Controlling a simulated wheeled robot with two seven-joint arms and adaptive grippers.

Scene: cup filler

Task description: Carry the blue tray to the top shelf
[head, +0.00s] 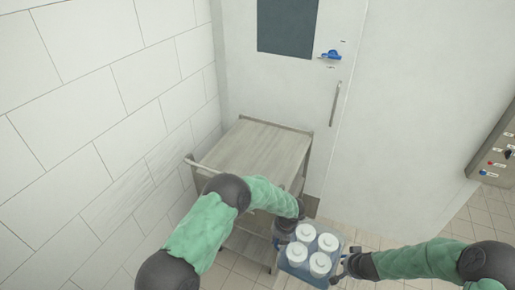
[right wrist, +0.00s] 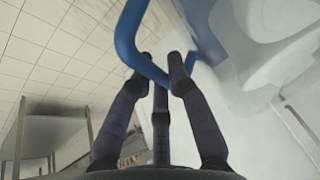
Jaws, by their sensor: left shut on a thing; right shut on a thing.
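The blue tray (head: 302,273) is at the bottom middle of the head view, held up between my two grippers. It carries several white lidded containers (head: 320,264). My left gripper (head: 284,230) is at the tray's left side, shut on it, though its fingers are partly hidden. My right gripper (head: 342,270) is at the tray's right side, shut on its handle. In the right wrist view the fingers close around the blue handle (right wrist: 128,35).
A lower cart shelf (head: 245,243) is partly hidden by my left arm. A tiled wall (head: 90,110) stands close on the cart's left. A white door (head: 270,85) is behind it. A control panel (head: 495,155) is at the far right. Open tiled floor lies to the right.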

